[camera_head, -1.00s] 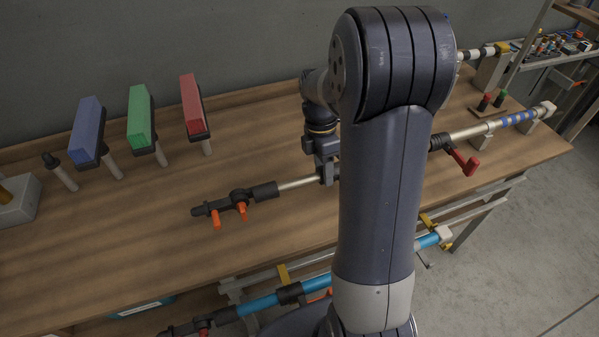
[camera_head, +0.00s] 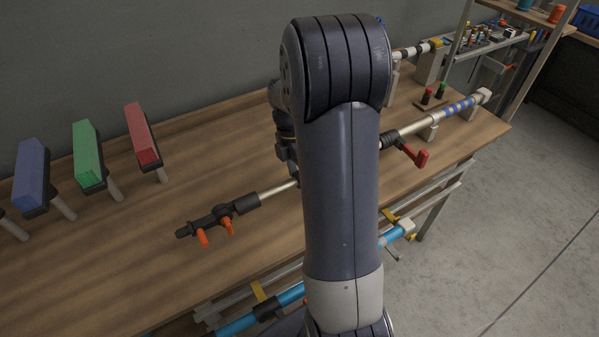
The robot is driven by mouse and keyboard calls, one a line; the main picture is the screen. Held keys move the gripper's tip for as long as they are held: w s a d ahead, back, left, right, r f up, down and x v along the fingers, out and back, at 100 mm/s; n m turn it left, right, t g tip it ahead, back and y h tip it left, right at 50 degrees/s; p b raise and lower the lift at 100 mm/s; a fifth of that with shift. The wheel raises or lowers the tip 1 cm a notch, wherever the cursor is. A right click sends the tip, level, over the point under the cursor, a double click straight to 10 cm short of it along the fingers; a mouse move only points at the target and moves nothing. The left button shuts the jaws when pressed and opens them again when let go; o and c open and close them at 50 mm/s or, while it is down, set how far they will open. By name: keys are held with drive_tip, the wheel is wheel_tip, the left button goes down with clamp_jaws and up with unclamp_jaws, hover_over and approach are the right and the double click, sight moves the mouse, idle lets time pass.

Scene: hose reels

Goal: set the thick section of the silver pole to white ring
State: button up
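The silver pole (camera_head: 409,129) lies lengthwise on supports above the wooden bench, with its middle hidden behind my arm. Its thinner silver section shows at the left (camera_head: 278,189), ending in a black fitting with two orange levers (camera_head: 216,228). The thicker section runs to the right from a black clamp with a red lever (camera_head: 414,155). Blue bands (camera_head: 458,107) with pale gaps mark its far right part; I cannot pick out a white ring for certain. My gripper (camera_head: 293,178) is at the thin section, mostly hidden behind my arm; its fingers cannot be made out.
Blue (camera_head: 31,175), green (camera_head: 89,155) and red (camera_head: 142,136) blocks stand on posts at the left. Small red and green knobs (camera_head: 433,94) are behind the pole's right part. A blue pole (camera_head: 238,325) lies below the bench front. A shelf stands at the back right.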

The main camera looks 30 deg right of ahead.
sight(281, 184)
drive_tip(key=shift+r, duration=0.1)
drive_tip(key=v, duration=1)
drive_tip(key=shift+r, duration=0.3)
drive_tip(key=x, duration=1)
drive_tip(key=shift+f, duration=0.35)
drive_tip(key=a, duration=0.3)
drive_tip(key=shift+a+f+b, duration=0.1)
drive_tip(key=shift+a+b, duration=0.25)
drive_tip(key=shift+a, duration=0.75)
